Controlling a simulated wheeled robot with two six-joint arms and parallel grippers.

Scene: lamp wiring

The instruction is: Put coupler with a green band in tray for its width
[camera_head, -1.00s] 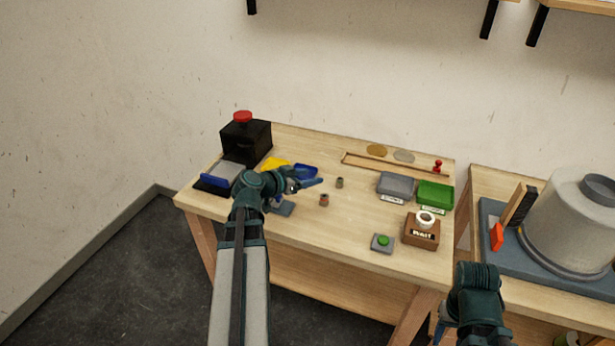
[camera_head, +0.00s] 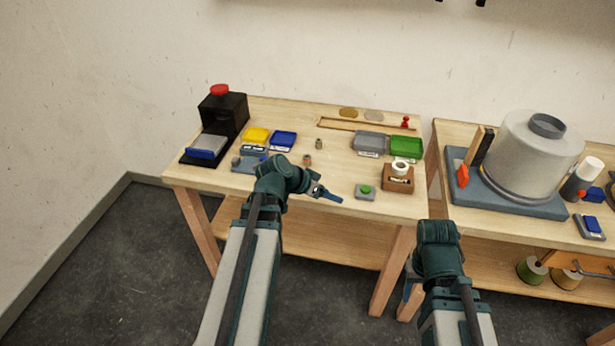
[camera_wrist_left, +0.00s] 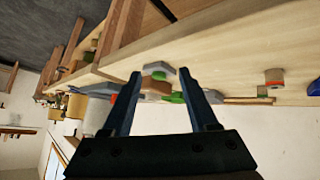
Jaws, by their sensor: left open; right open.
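Two small couplers stand upright on the left table. The farther coupler (camera_head: 319,144) looks greenish in its band, though it is small; the nearer coupler (camera_head: 307,160) looks reddish. In the left wrist view a coupler with a red-orange band (camera_wrist_left: 274,78) stands at the right, and a smaller one (camera_wrist_left: 262,91) shows beside it. The trays are yellow (camera_head: 256,136), blue (camera_head: 283,141), grey (camera_head: 369,143) and green (camera_head: 406,147). My left gripper (camera_head: 326,192) is open and empty, near the front edge, right of the couplers. My right gripper (camera_head: 409,290) is open, low before the table, mostly hidden by its arm.
A grey box with a green button (camera_head: 365,191) stands just right of my left gripper. A brown box with a white ring (camera_head: 398,178) is beyond it. A black box with a red button (camera_head: 222,108) stands at the back left. A large grey drum (camera_head: 532,155) occupies the right table.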

